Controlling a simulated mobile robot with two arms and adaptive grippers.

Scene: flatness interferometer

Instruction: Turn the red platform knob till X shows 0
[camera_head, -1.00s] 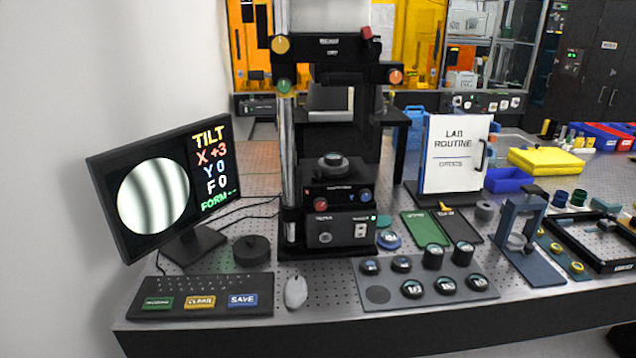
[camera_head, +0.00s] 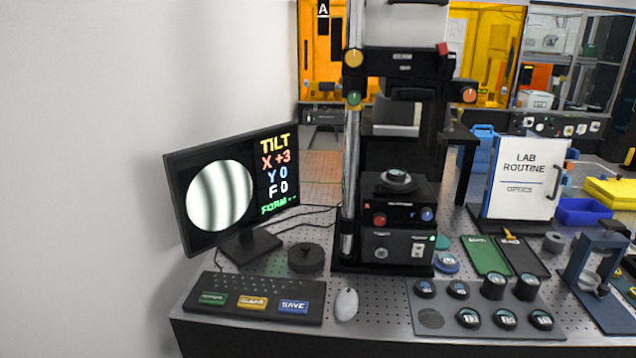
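The red platform knob (camera_head: 379,220) is on the front left of the black platform block (camera_head: 404,207), low on the interferometer stand. A blue knob (camera_head: 427,214) is on the same face at the right. The monitor (camera_head: 236,191) at the left reads TILT, X +3, Y 0, F 0 and "FORM --". Its round picture shows dark, slightly curved, near-vertical fringes. A round optic (camera_head: 396,179) rests on top of the platform. Neither of my grippers is in view.
A keyboard (camera_head: 262,294) with green, yellow and blue keys and a mouse (camera_head: 346,304) lie in front. A dark round puck (camera_head: 306,258) stands left of the instrument. A tray of optics (camera_head: 447,318) lies front right. A "LAB ROUTINE" board (camera_head: 525,178) stands at the right.

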